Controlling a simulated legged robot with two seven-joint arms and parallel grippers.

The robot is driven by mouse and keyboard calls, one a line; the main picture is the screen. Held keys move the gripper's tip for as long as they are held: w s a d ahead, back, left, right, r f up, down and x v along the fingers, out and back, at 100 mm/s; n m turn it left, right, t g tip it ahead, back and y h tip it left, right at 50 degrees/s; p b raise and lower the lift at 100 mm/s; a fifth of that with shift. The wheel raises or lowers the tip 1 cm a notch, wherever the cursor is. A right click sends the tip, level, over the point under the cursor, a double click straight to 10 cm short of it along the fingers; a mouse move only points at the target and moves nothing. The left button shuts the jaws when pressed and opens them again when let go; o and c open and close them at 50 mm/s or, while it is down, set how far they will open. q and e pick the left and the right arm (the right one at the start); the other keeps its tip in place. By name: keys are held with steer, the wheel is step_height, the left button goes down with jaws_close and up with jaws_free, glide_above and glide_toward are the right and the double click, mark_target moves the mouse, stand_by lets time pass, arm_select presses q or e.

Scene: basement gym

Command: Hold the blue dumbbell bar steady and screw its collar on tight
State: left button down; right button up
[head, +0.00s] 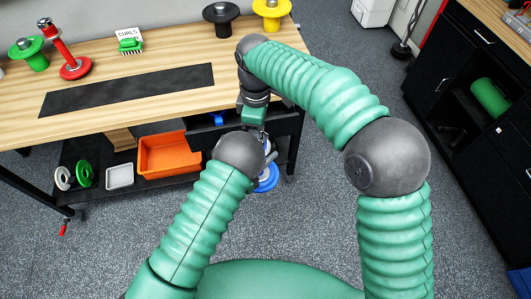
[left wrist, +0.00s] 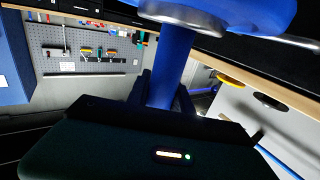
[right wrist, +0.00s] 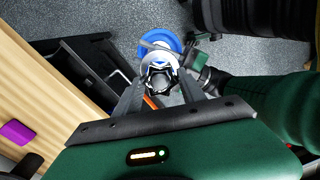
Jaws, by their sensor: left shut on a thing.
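The blue dumbbell bar (left wrist: 174,62) stands between the fingers of my left gripper (left wrist: 163,90), which is shut on it. A blue plate (left wrist: 225,12) sits at the bar's end in the left wrist view; blue plates also show low in the head view (head: 268,180). In the right wrist view, the silver and dark collar (right wrist: 160,62) lies between the fingertips of my right gripper (right wrist: 160,84). The fingers are apart on either side of it; contact is unclear. In the head view my forearms hide most of the dumbbell.
A wooden bench (head: 240,62) with a black mat (head: 125,90) stands ahead. An orange bin (head: 176,154) sits on the lower shelf.

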steer(key=shift+w, duration=0.15)
jaws_close()
steer(key=m, duration=1)
steer(key=shift+m, duration=0.4)
steer(key=o, duration=0.9)
jaws_free()
steer(key=shift+o, duration=0.2)
step_height(320, 180, up, 12)
steer(key=shift+w, duration=0.2)
steer(key=shift+d+f, duration=0.1)
steer(key=shift+f, duration=0.05)
